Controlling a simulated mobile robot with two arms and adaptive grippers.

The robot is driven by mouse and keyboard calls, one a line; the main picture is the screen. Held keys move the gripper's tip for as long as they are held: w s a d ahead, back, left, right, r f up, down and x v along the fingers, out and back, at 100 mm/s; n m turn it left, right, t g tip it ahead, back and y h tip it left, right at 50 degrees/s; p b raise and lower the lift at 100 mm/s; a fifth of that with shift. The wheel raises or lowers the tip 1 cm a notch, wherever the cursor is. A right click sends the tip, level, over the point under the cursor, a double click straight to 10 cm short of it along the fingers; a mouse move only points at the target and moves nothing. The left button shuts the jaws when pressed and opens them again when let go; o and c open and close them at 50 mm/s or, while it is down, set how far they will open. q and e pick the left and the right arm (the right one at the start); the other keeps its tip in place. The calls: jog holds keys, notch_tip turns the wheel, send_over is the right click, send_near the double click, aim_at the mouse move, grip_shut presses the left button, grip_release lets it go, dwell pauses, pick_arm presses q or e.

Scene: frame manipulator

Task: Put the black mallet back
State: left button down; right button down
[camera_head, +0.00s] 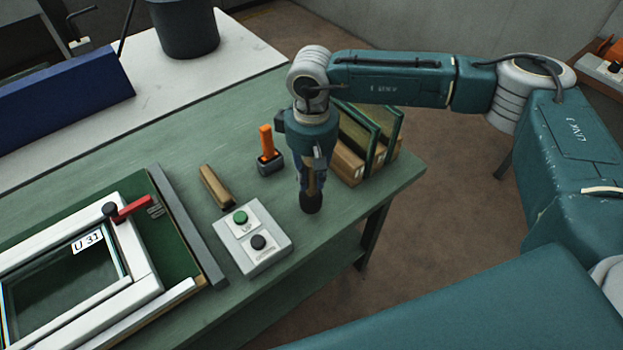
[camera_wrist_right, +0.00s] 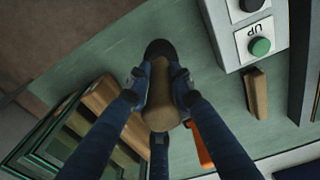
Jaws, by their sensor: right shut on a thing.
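The black mallet (camera_head: 311,203) has a black head and a wooden handle. My right gripper (camera_head: 312,172) points down and is shut on its handle, with the head below the fingers. In the right wrist view, the fingers of my right gripper (camera_wrist_right: 160,88) press on both sides of the wooden handle, and the black head of the mallet (camera_wrist_right: 158,48) shows beyond them. Whether the head touches the green table (camera_head: 345,205) I cannot tell. My left gripper is in neither view.
Framed panels with wooden blocks (camera_head: 350,160) stand close on the right. A wooden block (camera_head: 216,186), a button box (camera_head: 252,238) and a white frame with a red lever (camera_head: 130,209) lie left.

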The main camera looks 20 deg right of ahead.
notch_tip(320, 180, down, 3)
jog(key=shift+r+p, duration=0.2)
jog(key=shift+p, duration=0.1)
jog(key=shift+f+b, duration=0.15)
jog(key=shift+b, duration=0.15)
jog(key=c, duration=1.5)
grip_release()
jog(key=shift+c, duration=0.2)
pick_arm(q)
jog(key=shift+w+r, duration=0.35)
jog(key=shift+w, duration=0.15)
pick_arm(e)
jog(key=shift+r+p, duration=0.25)
jog(key=shift+p, duration=0.1)
notch_tip(320, 180, up, 11)
jog(key=b, duration=0.5)
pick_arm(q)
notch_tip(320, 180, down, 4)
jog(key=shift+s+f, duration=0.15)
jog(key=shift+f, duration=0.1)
pick_arm(e)
jog(key=shift+r, duration=0.45)
